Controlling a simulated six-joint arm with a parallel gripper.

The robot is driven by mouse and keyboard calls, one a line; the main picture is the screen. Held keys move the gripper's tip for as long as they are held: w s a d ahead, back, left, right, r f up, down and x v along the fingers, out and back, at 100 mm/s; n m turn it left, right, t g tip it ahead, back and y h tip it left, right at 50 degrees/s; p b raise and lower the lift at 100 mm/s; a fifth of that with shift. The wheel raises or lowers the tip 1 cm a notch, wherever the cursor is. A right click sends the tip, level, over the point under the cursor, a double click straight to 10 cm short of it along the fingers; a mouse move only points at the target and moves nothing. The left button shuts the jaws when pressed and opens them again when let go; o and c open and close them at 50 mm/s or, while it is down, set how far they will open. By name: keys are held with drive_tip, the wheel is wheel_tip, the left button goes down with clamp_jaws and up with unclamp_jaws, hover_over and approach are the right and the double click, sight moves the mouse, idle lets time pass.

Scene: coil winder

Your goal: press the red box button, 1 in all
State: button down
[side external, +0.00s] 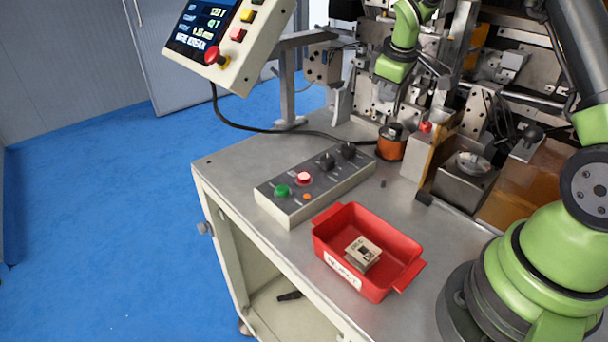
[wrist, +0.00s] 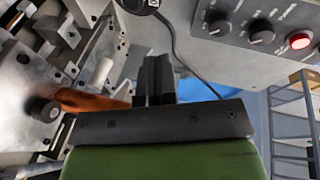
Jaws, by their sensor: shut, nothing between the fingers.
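The control box (side external: 315,185) is a low grey-topped box on the bench with a row of controls. Its round red button (side external: 304,178) sits between a green button (side external: 282,191) and two black knobs (side external: 328,160). The red button also shows near the right edge of the wrist view (wrist: 299,40), its top looking bright. My gripper's dark fingers (wrist: 153,80) are together and empty in the wrist view, left of the button and apart from it. In the side view my green wrist is behind the box, over the machine; the fingertips are hard to make out there.
A red tray (side external: 325,242) holding a small beige part (side external: 362,253) stands in front of the box. An orange-copper spool (side external: 391,147) and the winder machinery stand behind. A pendant (side external: 229,35) with its own red button hangs at upper left. A black cable (side external: 270,130) crosses the bench.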

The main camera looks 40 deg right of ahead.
drive_tip(key=w+a+f+n+t+y, duration=0.1)
drive_tip(key=w+a+n+t, duration=0.35)
drive_tip(key=a, duration=0.55)
drive_tip(key=n+t+y, duration=0.2)
drive_tip(key=n+y, duration=0.2)
hover_over(303, 178)
drive_tip(key=shift+r, duration=0.1)
drive_tip(key=shift+h, duration=0.3)
drive_tip(key=shift+f, duration=4.45)
drive_tip(key=shift+f, duration=0.4)
